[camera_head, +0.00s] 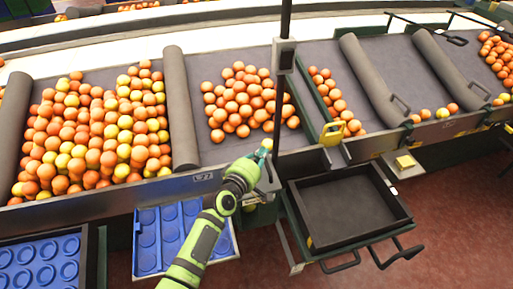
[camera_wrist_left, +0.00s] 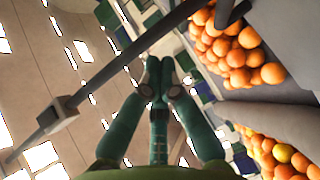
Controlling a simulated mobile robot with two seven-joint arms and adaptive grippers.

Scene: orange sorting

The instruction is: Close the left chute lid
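My left gripper (camera_head: 263,149) is over the front edge of the sorting bench, beside a black vertical post (camera_head: 284,80). In the left wrist view its two green fingers (camera_wrist_left: 159,66) meet at their tips, with nothing seen between them. A grey chute (camera_head: 205,78) with a pile of oranges (camera_head: 243,97) lies just behind the gripper. A thin metal handle (camera_head: 269,174) shows close to the gripper at the bench front; I cannot tell if they touch. I cannot clearly make out the left chute lid or its state. My right gripper is not in view.
An empty black tray (camera_head: 345,207) stands in front of the bench, right of my arm. Blue trays (camera_head: 160,238) are at the left. More oranges (camera_head: 95,130) fill the left section. A yellow latch (camera_head: 332,133) sits right of the post. Red floor is clear at lower right.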

